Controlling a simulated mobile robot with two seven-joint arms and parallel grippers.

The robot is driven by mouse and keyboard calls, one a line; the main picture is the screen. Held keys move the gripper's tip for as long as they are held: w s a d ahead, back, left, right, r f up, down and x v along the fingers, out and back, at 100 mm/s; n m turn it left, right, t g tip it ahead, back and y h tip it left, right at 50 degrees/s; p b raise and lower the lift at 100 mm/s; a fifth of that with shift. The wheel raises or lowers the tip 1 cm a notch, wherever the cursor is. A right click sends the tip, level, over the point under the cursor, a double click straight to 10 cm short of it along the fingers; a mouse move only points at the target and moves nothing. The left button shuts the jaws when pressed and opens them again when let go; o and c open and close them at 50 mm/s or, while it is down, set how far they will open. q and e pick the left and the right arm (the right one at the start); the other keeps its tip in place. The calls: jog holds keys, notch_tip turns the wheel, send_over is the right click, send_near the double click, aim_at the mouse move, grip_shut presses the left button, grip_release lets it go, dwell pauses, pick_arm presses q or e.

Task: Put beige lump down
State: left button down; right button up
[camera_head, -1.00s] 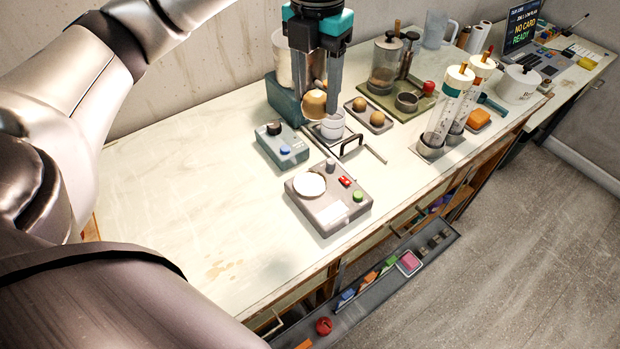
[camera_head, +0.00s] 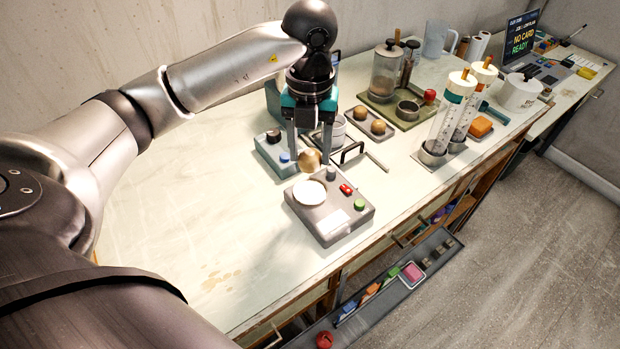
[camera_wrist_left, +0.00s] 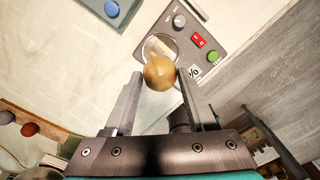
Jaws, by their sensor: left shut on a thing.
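My left gripper (camera_head: 309,155) is shut on a round beige lump (camera_head: 310,160), with a finger on each side of it. The lump hangs just above the back edge of the round white plate (camera_head: 309,192) of a grey scale-like device (camera_head: 330,218). In the left wrist view the lump (camera_wrist_left: 160,73) sits between the fingertips and covers part of the round plate (camera_wrist_left: 158,47). I cannot tell exactly how far above the plate it is. My right gripper is not in view.
A teal-grey box with a blue button (camera_head: 277,152) stands behind the device. A white cup (camera_head: 338,130), a bent black handle (camera_head: 351,152) and a tray with two similar lumps (camera_head: 371,124) are close by. The table's left part (camera_head: 190,200) is clear.

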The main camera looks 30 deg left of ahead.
aim_at(310, 152)
pick_arm(q)
jog(key=shift+f, duration=3.6)
jog(key=shift+f+b, duration=0.1)
jog(key=shift+b, duration=0.25)
jog(key=shift+c, duration=1.1)
grip_release()
notch_tip(310, 152, up, 12)
jog(key=shift+r+p, duration=0.15)
jog(key=shift+p, duration=0.4)
